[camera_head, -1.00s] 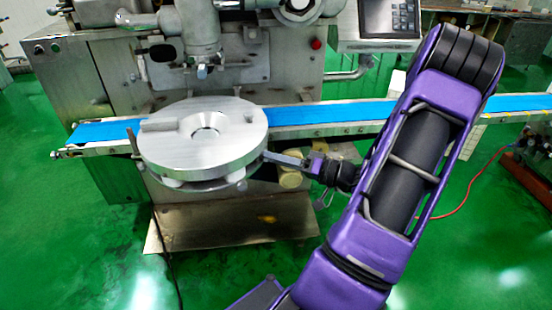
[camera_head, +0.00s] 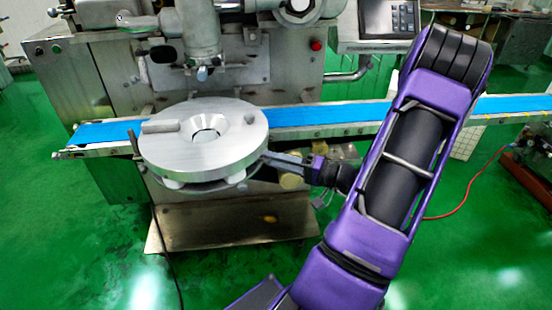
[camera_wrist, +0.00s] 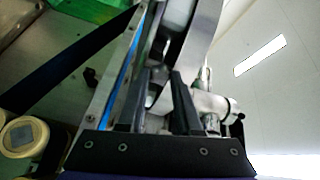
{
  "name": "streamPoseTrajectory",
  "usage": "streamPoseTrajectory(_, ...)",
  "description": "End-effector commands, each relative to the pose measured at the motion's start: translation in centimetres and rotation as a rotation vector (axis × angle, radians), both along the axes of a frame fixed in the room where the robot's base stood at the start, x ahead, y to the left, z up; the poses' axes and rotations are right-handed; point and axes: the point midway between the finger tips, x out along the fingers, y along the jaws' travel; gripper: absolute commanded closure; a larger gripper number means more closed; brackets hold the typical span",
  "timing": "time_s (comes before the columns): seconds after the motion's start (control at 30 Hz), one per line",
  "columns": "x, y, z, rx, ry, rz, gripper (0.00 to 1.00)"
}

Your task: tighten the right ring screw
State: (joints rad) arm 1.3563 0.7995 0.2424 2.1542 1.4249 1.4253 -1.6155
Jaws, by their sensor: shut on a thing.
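A round metal disc (camera_head: 225,150) with a central hole and a raised bar on top is mounted in front of the machine. My gripper (camera_head: 267,155) reaches in from the right, its fingertips at the disc's right edge. In the wrist view the two dark fingers (camera_wrist: 160,76) stand on either side of a small shiny metal part, the right ring screw (camera_wrist: 157,88), and are shut on it. The screw is mostly hidden by the fingers and is too small to make out in the head view.
A blue conveyor belt (camera_head: 330,115) runs behind the disc. The machine's steel body (camera_head: 110,85) stands behind it, with a control panel (camera_head: 378,20) at upper right. The green floor in front is open.

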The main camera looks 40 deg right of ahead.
Motion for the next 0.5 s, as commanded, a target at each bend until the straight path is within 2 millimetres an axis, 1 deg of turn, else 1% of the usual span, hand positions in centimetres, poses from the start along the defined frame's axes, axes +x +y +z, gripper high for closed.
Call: streamPoseTrajectory(0.5,0.00,-0.01,0.16,0.432,0.234,0.000,1.00)
